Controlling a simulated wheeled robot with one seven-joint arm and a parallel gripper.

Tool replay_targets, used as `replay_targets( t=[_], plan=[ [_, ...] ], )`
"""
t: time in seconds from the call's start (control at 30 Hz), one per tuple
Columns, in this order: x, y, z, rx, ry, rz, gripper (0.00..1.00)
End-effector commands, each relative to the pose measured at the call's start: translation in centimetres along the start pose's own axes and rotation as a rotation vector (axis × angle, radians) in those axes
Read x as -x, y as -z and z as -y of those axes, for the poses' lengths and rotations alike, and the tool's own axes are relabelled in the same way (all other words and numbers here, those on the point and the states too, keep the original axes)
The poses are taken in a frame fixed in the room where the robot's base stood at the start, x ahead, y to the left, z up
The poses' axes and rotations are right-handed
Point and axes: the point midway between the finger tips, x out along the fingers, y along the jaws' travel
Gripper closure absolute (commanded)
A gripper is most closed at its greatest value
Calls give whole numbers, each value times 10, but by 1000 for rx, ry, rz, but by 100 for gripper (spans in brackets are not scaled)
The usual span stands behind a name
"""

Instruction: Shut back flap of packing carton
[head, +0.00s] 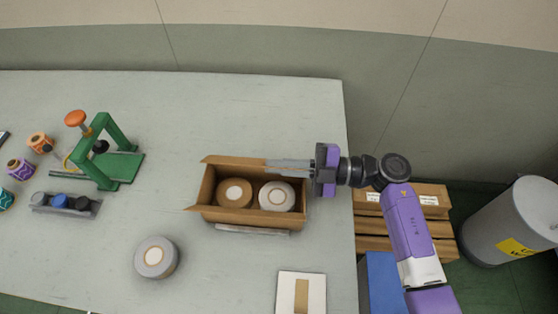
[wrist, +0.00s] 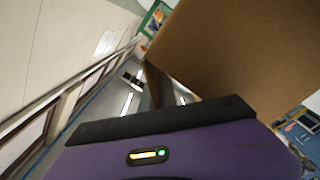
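The packing carton (head: 205,190) is an open brown box on the table with two rolls inside. One roll (head: 234,193) has a brown face, the other (head: 277,196) a whitish one. The back flap (head: 230,161) shows as a brown strip along the far edge, not folded over the rolls; its exact tilt is unclear. My gripper (head: 285,166) reaches in from the right, its grey fingers over the right part of that edge, hiding some of the flap. A large brown cardboard face (wrist: 225,50) is close in the wrist view. I cannot tell finger spacing or contact.
A grey roll (head: 155,257) lies front left of the carton. A green stand (head: 118,160) and several small spools stand at the left. A white panel with a brown strip (head: 287,293) lies at the front right. The table behind the carton is clear.

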Motion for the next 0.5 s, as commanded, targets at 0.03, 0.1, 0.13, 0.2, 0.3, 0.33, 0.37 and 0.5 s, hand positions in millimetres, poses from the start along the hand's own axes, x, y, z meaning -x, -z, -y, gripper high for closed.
replay_targets(
  t=[0.03, 0.1, 0.13, 0.2, 0.3, 0.33, 0.37, 0.5],
  plan=[
    [0, -1, 3, 29, -1, 0, 100],
    [0, -1, 5, 68, -1, 0, 100],
    [0, -1, 6, 84, -1, 0, 100],
    [0, -1, 7, 113, -1, 0, 100],
    [0, -1, 8, 146, -1, 0, 100],
    [0, -1, 9, 153, -1, 0, 100],
    [0, -1, 9, 159, -1, 0, 100],
    [0, -1, 10, 179, -1, 0, 100]
  ],
)
